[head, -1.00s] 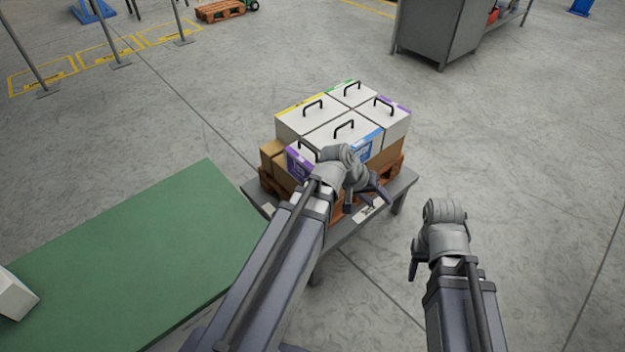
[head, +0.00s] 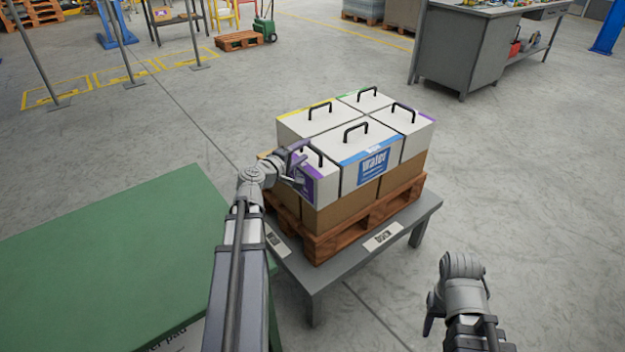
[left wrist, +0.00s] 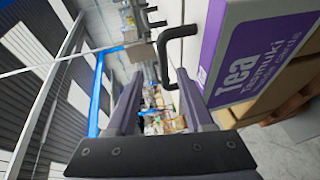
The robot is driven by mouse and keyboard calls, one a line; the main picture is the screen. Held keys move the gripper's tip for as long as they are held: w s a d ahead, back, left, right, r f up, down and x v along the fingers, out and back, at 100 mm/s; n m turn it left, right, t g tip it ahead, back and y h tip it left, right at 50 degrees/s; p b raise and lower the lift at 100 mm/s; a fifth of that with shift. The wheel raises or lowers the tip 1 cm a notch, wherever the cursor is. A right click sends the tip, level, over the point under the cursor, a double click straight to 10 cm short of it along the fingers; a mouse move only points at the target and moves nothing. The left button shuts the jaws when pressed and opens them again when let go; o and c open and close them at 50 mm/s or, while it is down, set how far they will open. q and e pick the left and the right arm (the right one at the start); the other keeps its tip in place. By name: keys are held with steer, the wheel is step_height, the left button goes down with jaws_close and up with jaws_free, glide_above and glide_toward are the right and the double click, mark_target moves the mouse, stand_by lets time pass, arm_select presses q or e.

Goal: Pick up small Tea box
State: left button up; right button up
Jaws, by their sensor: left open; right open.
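The small Tea box (head: 327,190) is white on top with purple printed sides and a black handle (head: 310,152). It stands at the front left of the stack on the pallet. In the left wrist view its purple Tea label (left wrist: 262,50) fills the upper right, and its black handle (left wrist: 166,48) shows just beyond the fingertips. My left gripper (head: 300,166) is open and empty at the box's left end, close to the handle; I cannot tell whether it touches. My right gripper (head: 440,312) is open and empty, low at the right, away from the stack.
A white box with a blue water label (head: 373,165) adjoins the Tea box, with several other handled boxes behind. Brown cartons (head: 340,213) lie beneath, on a wooden pallet (head: 375,222) on a grey table (head: 335,278). A green surface (head: 110,250) lies left.

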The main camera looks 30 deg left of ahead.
mark_target(310, 147)
arm_select(q)
steer(key=shift+w+f, duration=0.1)
steer(key=shift+w, duration=0.6)
steer(key=shift+w+d+f+b, duration=0.1)
steer(key=shift+w+f+b, duration=0.15)
steer(key=shift+w, duration=0.5)
steer(key=shift+w+f+b, duration=0.15)
steer(key=shift+w+b, duration=0.15)
steer(key=shift+w, duration=0.15)
steer(key=w, duration=0.2)
steer(key=w+f+b, duration=0.1)
steer(key=w, duration=0.1)
steer(key=shift+w, duration=0.1)
steer(key=shift+c, duration=0.4)
jaws_close()
